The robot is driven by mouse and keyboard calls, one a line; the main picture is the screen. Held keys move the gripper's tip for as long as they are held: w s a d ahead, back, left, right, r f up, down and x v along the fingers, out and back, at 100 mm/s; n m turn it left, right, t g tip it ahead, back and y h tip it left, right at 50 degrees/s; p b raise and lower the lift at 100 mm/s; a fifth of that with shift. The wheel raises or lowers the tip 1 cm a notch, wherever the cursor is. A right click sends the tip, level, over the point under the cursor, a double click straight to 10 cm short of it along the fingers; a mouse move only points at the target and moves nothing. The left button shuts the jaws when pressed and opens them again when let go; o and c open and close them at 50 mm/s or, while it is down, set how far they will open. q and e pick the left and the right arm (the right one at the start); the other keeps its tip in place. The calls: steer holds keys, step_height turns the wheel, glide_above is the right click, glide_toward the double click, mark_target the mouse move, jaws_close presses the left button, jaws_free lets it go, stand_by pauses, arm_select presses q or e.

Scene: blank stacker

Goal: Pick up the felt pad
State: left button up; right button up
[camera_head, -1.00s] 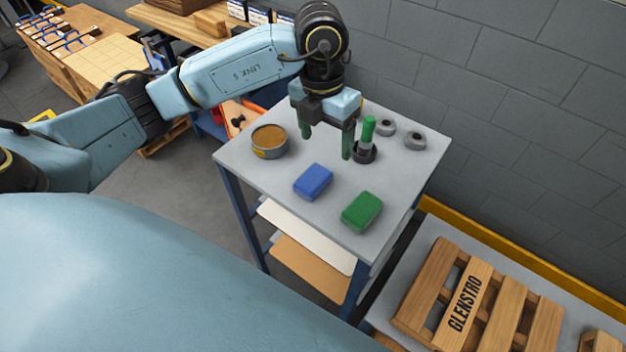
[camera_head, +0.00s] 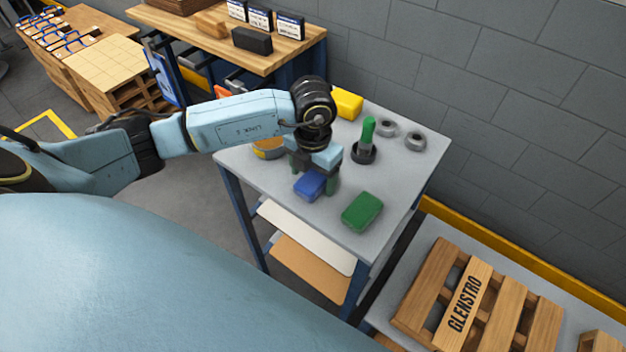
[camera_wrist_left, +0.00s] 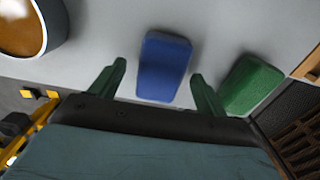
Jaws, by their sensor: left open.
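Three pad-like blocks lie on the grey cart top: a blue one (camera_head: 309,186), a green one (camera_head: 362,211) and a yellow one (camera_head: 347,103). I cannot tell from looks alone which is the felt pad. My left gripper (camera_head: 315,178) is open, low over the blue block and partly hiding it. In the left wrist view, the blue block (camera_wrist_left: 164,68) lies between and ahead of the two green fingers of my left gripper (camera_wrist_left: 158,71), with gaps on both sides. The green block (camera_wrist_left: 250,86) is just beyond the right finger. My right gripper is not in view.
A round tin (camera_head: 268,149) with brown contents stands left of the gripper. A green-handled tool (camera_head: 367,134) stands in a dark holder behind it, near two grey rings (camera_head: 414,141). A wooden pallet (camera_head: 440,292) lies lower right. The cart's front right corner (camera_head: 365,249) is bare.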

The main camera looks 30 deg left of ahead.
arm_select(q)
steer(key=shift+f, duration=0.6)
steer(key=c, duration=1)
